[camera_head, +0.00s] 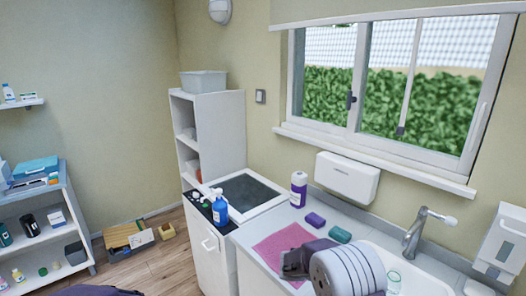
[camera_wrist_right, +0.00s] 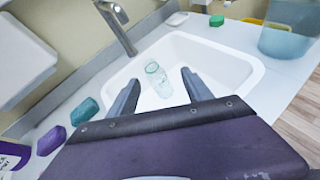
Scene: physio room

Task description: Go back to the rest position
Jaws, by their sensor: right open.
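My right gripper (camera_wrist_right: 157,90) is open and empty above the white sink (camera_wrist_right: 222,62). A clear glass jar (camera_wrist_right: 158,80) is in the sink, seen between the two fingers in the right wrist view. It appears apart from both fingers. In the head view my right arm reaches over the counter at the lower right, and the jar (camera_head: 393,283) shows just beside it. My left gripper cannot be made out in the head view; only a dark piece shows at the lower left edge.
The chrome tap (camera_head: 418,232) rises behind the sink. A pink cloth (camera_head: 275,248), purple sponge (camera_head: 315,220), green sponge (camera_head: 340,235), white-and-purple bottle (camera_head: 299,190) and blue spray bottle (camera_head: 219,207) are left of it. A translucent blue container (camera_wrist_right: 285,38) stands right in the wrist view.

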